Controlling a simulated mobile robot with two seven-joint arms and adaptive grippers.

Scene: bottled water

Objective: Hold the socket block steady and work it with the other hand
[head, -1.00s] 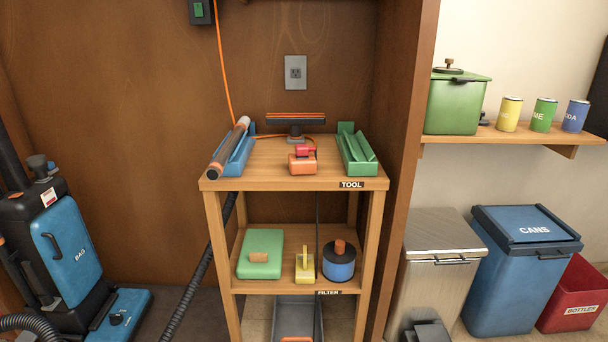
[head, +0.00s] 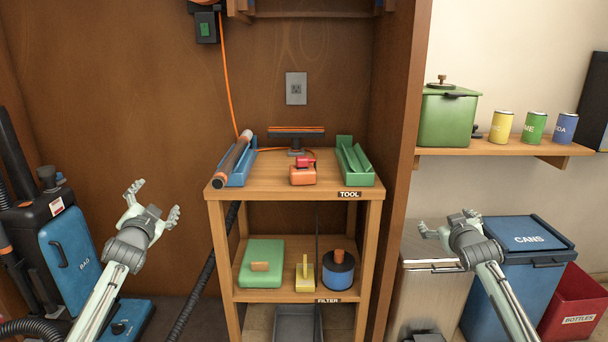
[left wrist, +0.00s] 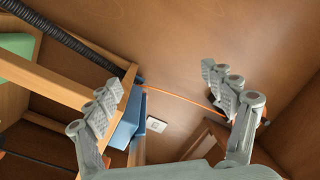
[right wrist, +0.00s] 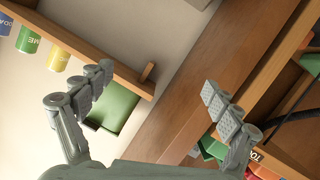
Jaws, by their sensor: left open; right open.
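An orange block (head: 302,176) with a red piece (head: 305,162) on top sits on the top shelf of the wooden cart, near its middle; I take it to be the socket block. An orange cord (head: 266,150) runs behind it. My left gripper (head: 156,200) is open and empty, left of the cart and apart from it. It also shows in the left wrist view (left wrist: 160,78) with nothing between the fingers. My right gripper (head: 448,222) is open and empty, right of the cart in front of the bins. It also shows empty in the right wrist view (right wrist: 157,78).
On the cart's top shelf (head: 261,183), a blue holder (head: 240,170) with a tube (head: 232,160) stands left and a green holder (head: 355,164) right. A dark stand (head: 296,136) is behind. A partition (head: 400,130) rises right of the cart. A vacuum (head: 75,255) stands left.

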